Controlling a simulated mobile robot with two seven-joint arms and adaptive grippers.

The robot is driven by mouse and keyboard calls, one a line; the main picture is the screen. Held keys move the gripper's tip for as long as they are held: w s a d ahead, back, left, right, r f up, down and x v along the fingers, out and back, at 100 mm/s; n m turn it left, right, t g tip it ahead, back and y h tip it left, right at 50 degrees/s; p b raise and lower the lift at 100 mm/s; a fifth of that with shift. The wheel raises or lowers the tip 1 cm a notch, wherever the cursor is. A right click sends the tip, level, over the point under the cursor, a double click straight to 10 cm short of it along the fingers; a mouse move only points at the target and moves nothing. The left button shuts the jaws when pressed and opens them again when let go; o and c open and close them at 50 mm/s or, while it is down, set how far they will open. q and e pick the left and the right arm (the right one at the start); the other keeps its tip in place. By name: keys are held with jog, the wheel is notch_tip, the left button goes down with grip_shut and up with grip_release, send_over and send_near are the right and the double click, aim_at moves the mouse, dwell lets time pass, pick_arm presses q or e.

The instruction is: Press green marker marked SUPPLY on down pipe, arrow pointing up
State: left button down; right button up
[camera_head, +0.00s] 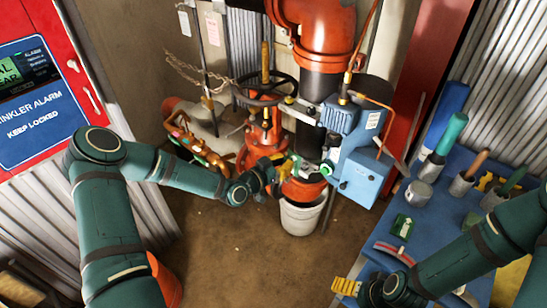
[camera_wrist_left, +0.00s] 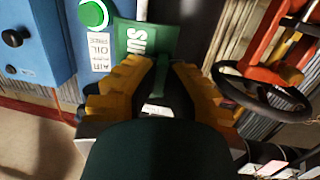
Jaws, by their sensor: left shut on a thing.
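The green marker (camera_wrist_left: 147,38) with white letters shows in the left wrist view between and beyond my yellow fingertips. Only part of its lettering shows, and I cannot make out an arrow. My left gripper (camera_head: 273,170) is shut on the marker; it also shows in the left wrist view (camera_wrist_left: 172,72). In the head view it is at the front left of the dark down pipe (camera_head: 309,138), below the red pipe elbow. I cannot tell whether the marker touches the pipe. My right gripper (camera_head: 346,287) is over the blue bench's front left corner; its finger opening is unclear.
A blue pump box (camera_head: 361,177) stands just right of the pipe and a black handwheel (camera_head: 264,89) left of it. A white bucket (camera_head: 301,217) is below. The blue bench (camera_head: 425,200) holds a green card (camera_head: 402,226), a tin (camera_head: 418,193) and several cups.

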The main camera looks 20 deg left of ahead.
pick_arm(q)
jog(key=shift+n+t+y, duration=0.6)
jog(key=shift+t, duration=0.3)
jog(key=a, duration=0.1)
jog(key=a+r, duration=0.1)
jog(key=a, duration=0.1)
jog(key=shift+w+a+r, duration=0.3)
jog(key=shift+w, duration=0.05)
jog(key=b, duration=0.6)
send_near(301, 132)
jog(key=shift+x, duration=2.35)
jog(key=shift+w+d+p, duration=0.1)
jog(key=shift+w+p, duration=0.2)
jog(key=shift+w, duration=0.05)
jog(key=shift+w+d, duration=0.2)
jog(key=shift+w, duration=0.4)
jog(key=shift+w+d, duration=0.15)
jog(key=shift+w, duration=0.35)
